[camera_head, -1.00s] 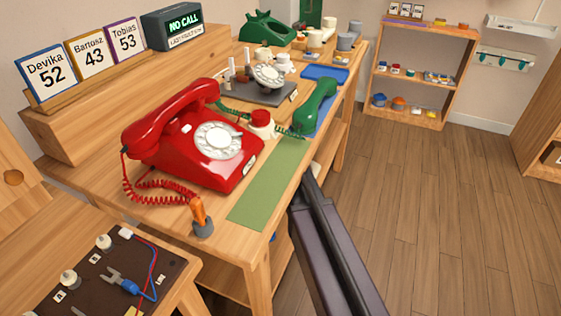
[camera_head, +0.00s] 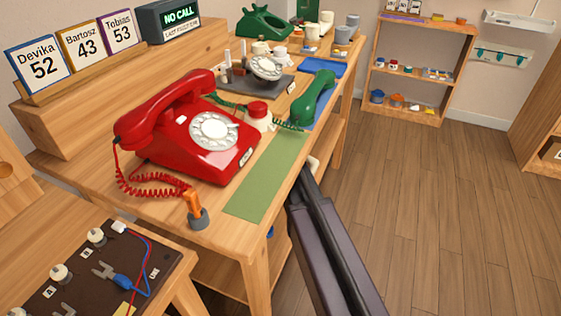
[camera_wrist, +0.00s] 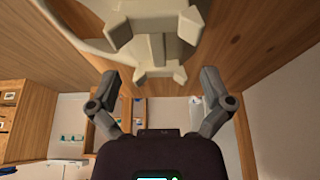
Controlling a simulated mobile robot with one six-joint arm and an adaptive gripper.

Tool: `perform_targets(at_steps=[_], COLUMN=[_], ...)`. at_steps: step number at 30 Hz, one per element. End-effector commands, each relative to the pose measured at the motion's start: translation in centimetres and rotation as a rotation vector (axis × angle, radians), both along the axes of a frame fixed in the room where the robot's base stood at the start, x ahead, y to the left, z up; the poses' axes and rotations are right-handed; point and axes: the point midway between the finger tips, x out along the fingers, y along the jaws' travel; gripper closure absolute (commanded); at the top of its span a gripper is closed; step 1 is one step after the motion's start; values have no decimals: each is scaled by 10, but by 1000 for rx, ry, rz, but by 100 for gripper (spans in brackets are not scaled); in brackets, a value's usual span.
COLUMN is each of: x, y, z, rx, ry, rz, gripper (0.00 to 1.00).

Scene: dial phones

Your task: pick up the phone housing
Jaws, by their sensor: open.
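In the wrist view a cream, hollow moulded piece (camera_wrist: 172,22), possibly the phone housing, lies close against a wooden board. Its lugs reach between the fingers of my gripper (camera_wrist: 160,76), which is open with one finger on each side. I cannot tell whether the fingers touch it. In the head view my dark arm reaches to the bench's front edge and the gripper is hidden; a small pale bit (camera_head: 314,163) shows by its end. A red dial phone (camera_head: 190,130) with its handset stands on the bench, and a green phone body (camera_head: 264,23) without handset stands at the back.
The bench holds a green mat (camera_head: 262,187), a green handset (camera_head: 314,97), a red-topped button (camera_head: 258,115), an orange tool in a holder (camera_head: 196,210) and a grey dial stand (camera_head: 256,82). A wiring board (camera_head: 85,275) is front left. The floor (camera_head: 440,200) at right is clear.

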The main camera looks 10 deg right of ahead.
Motion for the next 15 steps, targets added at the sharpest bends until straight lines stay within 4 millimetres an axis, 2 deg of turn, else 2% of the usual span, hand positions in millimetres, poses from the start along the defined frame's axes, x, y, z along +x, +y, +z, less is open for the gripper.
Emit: perform_targets(at_steps=[8, 15], x=[0, 4], y=[1, -2], z=[-1, -12], rx=[0, 0], ry=[0, 0], rz=[1, 1], gripper=[0, 0])
